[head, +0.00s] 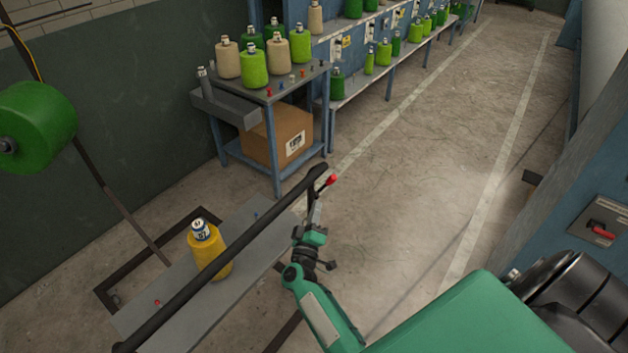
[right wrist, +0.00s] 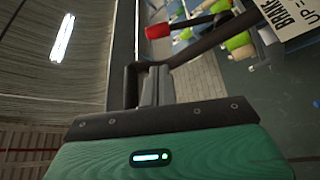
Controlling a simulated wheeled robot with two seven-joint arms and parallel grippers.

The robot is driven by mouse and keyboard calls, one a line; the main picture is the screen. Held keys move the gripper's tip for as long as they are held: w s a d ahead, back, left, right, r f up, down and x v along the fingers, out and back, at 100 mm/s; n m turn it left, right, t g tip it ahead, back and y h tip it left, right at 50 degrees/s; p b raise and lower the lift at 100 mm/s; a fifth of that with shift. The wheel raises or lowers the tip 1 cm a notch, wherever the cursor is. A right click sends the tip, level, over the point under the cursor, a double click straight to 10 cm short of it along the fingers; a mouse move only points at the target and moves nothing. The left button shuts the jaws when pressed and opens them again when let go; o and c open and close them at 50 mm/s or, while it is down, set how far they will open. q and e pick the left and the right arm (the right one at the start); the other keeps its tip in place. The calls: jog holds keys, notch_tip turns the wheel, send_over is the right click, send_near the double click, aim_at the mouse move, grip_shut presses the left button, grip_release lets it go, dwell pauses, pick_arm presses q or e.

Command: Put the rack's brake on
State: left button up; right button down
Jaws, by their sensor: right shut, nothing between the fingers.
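The rack's grey deck (head: 160,292) carries one yellow cone (head: 208,256), with a long black push bar (head: 225,262) running above it. A red knob (head: 332,180) on a dark lever shows near the far end of the bar. My right gripper (head: 316,208) is just below the knob, shut and empty. In the right wrist view the red knob (right wrist: 158,31) sits beyond the closed fingers (right wrist: 150,85), apart from them. A white label (right wrist: 290,22) reading "BRAKE UP =" is partly cut off there. Whether the fingers touch the lever cannot be told. My left gripper is not seen.
A blue-legged table (head: 275,92) with several cones stands behind, a cardboard box (head: 282,135) on its lower shelf. A machine with a row of cones (head: 385,52) runs along the aisle. The floor right of the rack (head: 420,150) is clear. A blue cabinet with a red switch (head: 603,231) is at right.

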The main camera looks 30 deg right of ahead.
aim_at(324, 187)
jog(key=b+x, duration=0.4)
jog(key=x, duration=0.6)
jog(key=shift+f, duration=0.1)
dwell(0.3)
